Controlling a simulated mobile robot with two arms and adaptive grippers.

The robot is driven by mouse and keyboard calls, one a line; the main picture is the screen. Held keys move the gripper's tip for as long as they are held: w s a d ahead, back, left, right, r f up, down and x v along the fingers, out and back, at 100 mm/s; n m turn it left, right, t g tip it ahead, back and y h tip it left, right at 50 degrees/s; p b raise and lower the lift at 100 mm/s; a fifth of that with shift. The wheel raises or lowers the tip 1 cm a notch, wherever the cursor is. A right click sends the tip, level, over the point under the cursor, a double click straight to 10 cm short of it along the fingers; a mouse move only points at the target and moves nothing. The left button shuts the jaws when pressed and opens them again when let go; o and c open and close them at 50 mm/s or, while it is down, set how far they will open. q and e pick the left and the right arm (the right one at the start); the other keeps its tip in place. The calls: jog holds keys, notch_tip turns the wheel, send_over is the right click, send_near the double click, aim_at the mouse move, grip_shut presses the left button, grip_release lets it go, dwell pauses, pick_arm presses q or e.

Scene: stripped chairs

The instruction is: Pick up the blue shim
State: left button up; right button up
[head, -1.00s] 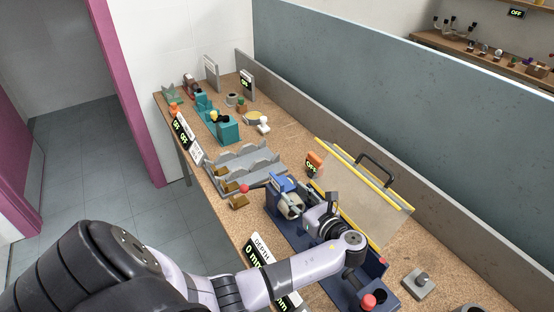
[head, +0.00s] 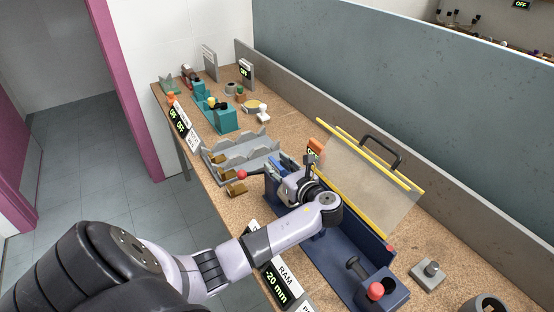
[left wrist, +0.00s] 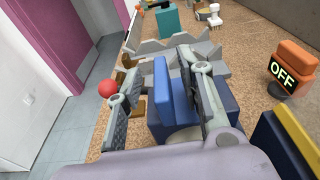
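In the left wrist view, a thin bright blue upright plate (left wrist: 161,84), which looks like the blue shim, stands against a darker blue block (left wrist: 181,104). My left gripper (left wrist: 168,92) is open, with one finger on each side of these blue parts. There is a gap on the left finger's side; contact on the right side cannot be judged. In the head view my left gripper (head: 306,172) is at the far end of the dark blue press bed (head: 340,262), and largely hides the blue parts. My right gripper is not in view.
A clear guard with yellow edges (head: 348,200) and black handle stands right of the gripper. A red ball knob (head: 242,174) sticks out left. A grey notched rack (head: 245,150) with brass blocks lies beyond. An orange box (left wrist: 294,60) reads OFF.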

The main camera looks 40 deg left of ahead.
pick_arm(q)
jog(key=shift+c, duration=0.4)
grip_shut()
jog(key=shift+r, duration=0.1)
